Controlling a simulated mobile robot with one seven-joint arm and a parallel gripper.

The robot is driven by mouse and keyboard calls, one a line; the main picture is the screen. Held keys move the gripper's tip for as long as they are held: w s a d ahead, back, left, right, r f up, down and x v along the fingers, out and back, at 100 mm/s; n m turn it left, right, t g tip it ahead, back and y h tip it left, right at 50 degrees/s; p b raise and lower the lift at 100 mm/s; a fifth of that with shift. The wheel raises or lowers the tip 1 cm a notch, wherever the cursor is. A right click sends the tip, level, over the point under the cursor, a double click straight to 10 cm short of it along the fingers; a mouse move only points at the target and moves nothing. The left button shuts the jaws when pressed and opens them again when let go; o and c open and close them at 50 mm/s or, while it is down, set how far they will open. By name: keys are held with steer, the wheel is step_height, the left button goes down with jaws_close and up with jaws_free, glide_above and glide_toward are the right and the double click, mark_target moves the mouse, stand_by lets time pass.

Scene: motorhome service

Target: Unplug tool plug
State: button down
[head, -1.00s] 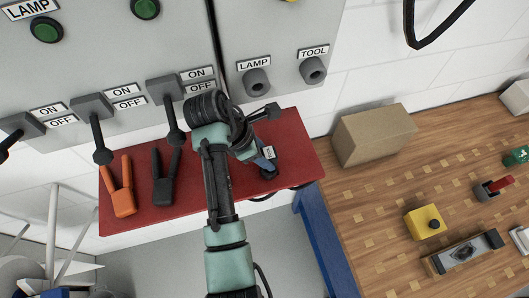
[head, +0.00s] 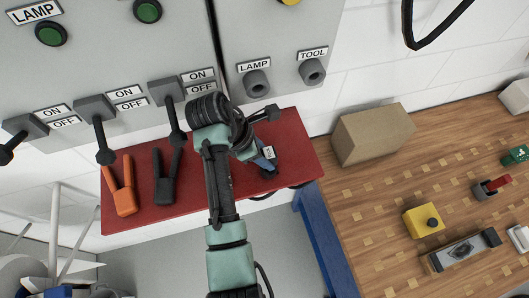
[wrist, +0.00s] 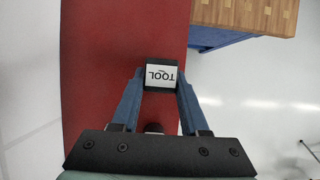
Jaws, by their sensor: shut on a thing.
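The tool plug is a dark block with a white TOOL label (wrist: 161,76). In the wrist view it sits between the two blue fingers of my gripper (wrist: 160,88), which is shut on its sides. In the head view the plug's small white label (head: 269,153) shows just below the arm, over the red shelf (head: 300,150). Whether the plug touches the shelf cannot be told. The socket marked TOOL (head: 312,72) is on the grey panel above and is empty. The socket marked LAMP (head: 256,84) beside it also looks empty.
Orange clamp (head: 124,199) and black clamp (head: 164,188) lie left on the shelf. Several levers hang from the panel above. A cardboard box (head: 373,134) and a yellow button box (head: 424,221) stand on the wooden bench right. A dark cable runs at the shelf's front edge.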

steer(key=shift+f, duration=0.3)
steer(key=shift+f+b, duration=0.6)
steer(key=shift+f, duration=0.9)
steer(key=shift+c, duration=1.7)
jaws_free()
steer(key=p+v, duration=0.1)
steer(key=v, duration=1.2)
steer(key=shift+s, duration=0.1)
